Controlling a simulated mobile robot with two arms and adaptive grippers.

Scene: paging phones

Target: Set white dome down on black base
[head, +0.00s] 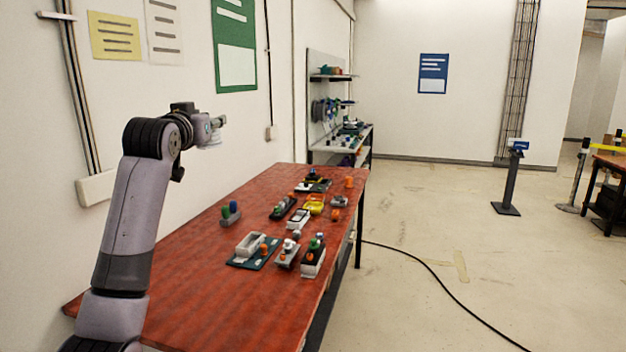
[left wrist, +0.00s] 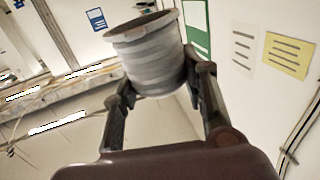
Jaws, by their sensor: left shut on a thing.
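My left gripper (head: 216,128) is raised above the far left part of the table, close to the wall. It is shut on the white dome (left wrist: 148,55), a pale ribbed round piece with a wide rim. The wrist view shows the two fingers pressed on its sides. In the head view the dome (head: 212,140) is small and partly hidden by the gripper. Several dark pieces stand on the table, among them a long black one (head: 283,208) and a dark one at the back (head: 313,186); I cannot tell which is the black base. My right gripper is not in view.
The red-brown table (head: 190,290) has its near left part clear. A shelf unit (head: 340,140) stands behind.

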